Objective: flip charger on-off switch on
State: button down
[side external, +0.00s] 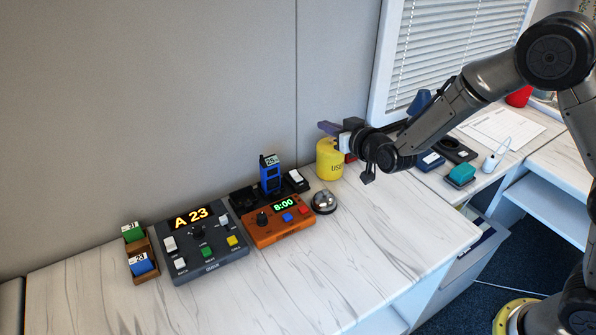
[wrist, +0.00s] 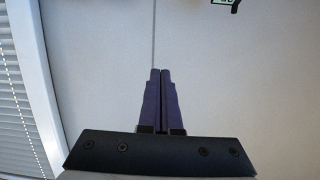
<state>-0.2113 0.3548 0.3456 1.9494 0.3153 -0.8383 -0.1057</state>
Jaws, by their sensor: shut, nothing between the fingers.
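The charger (side external: 243,197) is a black base behind the orange clock box, with a blue device (side external: 271,177) standing upright in it and bearing a numbered tag. A black block with a white rocker (side external: 296,176) sits at its right end and looks like the on-off switch; its position is too small to tell. My gripper (side external: 327,128) has purple fingers and is above the yellow container, up and to the right of the switch, apart from it. In the wrist view the fingers (wrist: 160,72) are together and empty, facing the wall panel.
A yellow container (side external: 329,160) stands right of the charger, close below my gripper. A silver bell (side external: 324,202), an orange clock box (side external: 278,222) and a grey "A 23" console (side external: 200,245) stand in front and left. The front of the white counter (side external: 340,270) is clear.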

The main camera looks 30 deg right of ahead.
notch_tip(320, 180, down, 11)
jog(key=s+a+g, duration=0.1)
jog(key=a+g, duration=0.1)
jog(key=shift+s+a+n+y, duration=0.15)
jog(key=shift+a+n+y, duration=0.15)
jog(key=shift+a+n, duration=0.1)
jog(key=shift+d, duration=0.1)
send_over(298, 178)
jog(key=s, duration=0.2)
jog(key=f, duration=0.4)
jog(key=shift+w+f, duration=0.15)
jog(key=shift+w, duration=0.1)
jog(key=shift+w+f, duration=0.25)
jog(key=shift+f, duration=0.3)
jog(key=shift+w+f, duration=0.2)
jog(key=shift+f, duration=0.3)
jog(key=shift+w+f, duration=0.3)
jog(key=shift+f, duration=0.5)
